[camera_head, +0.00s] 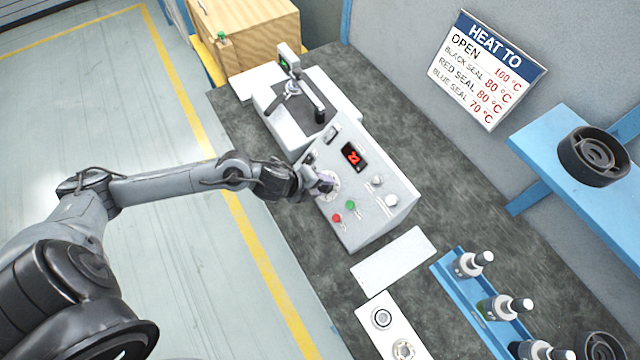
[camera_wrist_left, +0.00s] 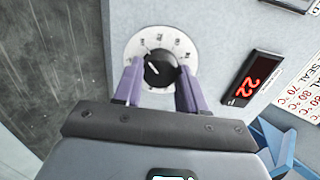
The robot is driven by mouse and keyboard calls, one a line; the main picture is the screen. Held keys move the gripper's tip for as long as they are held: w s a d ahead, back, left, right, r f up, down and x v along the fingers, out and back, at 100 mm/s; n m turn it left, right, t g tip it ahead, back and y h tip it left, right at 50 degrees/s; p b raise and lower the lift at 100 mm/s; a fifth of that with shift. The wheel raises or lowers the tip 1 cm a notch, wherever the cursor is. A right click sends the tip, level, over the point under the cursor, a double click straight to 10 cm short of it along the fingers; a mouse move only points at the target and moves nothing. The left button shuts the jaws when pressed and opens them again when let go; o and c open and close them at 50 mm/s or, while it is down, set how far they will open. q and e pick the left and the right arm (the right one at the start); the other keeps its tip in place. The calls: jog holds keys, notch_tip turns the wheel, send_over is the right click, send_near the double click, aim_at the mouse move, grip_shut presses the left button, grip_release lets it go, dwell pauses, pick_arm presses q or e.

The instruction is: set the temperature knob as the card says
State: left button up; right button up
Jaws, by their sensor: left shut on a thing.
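The temperature knob (camera_wrist_left: 160,68) is black, on a white dial plate (camera_wrist_left: 185,47) with small marks that I cannot read. A pale pointer mark shows on the knob, but its exact setting is unclear. My left gripper (camera_wrist_left: 159,84) has its purple fingers on either side of the knob, shut on it. In the head view the left gripper (camera_head: 322,183) covers most of the knob. The red display (camera_head: 354,156) on the grey control box (camera_head: 372,228) reads 22 in the wrist view. The card (camera_head: 487,70) says: open 100 °C, black seal 80 °C, red seal 80 °C, blue seal 70 °C.
A red button (camera_head: 337,218) and a green button (camera_head: 351,205) sit close to the knob. A press-like stand (camera_head: 292,105) is behind the box. A blue rack (camera_head: 462,292) holds several bottles. A blue shelf (camera_head: 548,132) carries a dark round part (camera_head: 594,156).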

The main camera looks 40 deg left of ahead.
jog(key=shift+f, duration=0.15)
pick_arm(q)
jog(key=m+b, duration=0.2)
jog(key=m, duration=0.2)
jog(key=shift+f, duration=0.1)
pick_arm(e)
notch_tip(320, 180, down, 2)
jog(key=shift+a+f, duration=0.1)
pick_arm(q)
jog(key=shift+m+b, duration=0.9)
jog(key=shift+m, duration=0.2)
pick_arm(e)
jog(key=shift+f, duration=0.7)
pick_arm(q)
jog(key=o, duration=1.1)
jog(key=shift+s, duration=0.1)
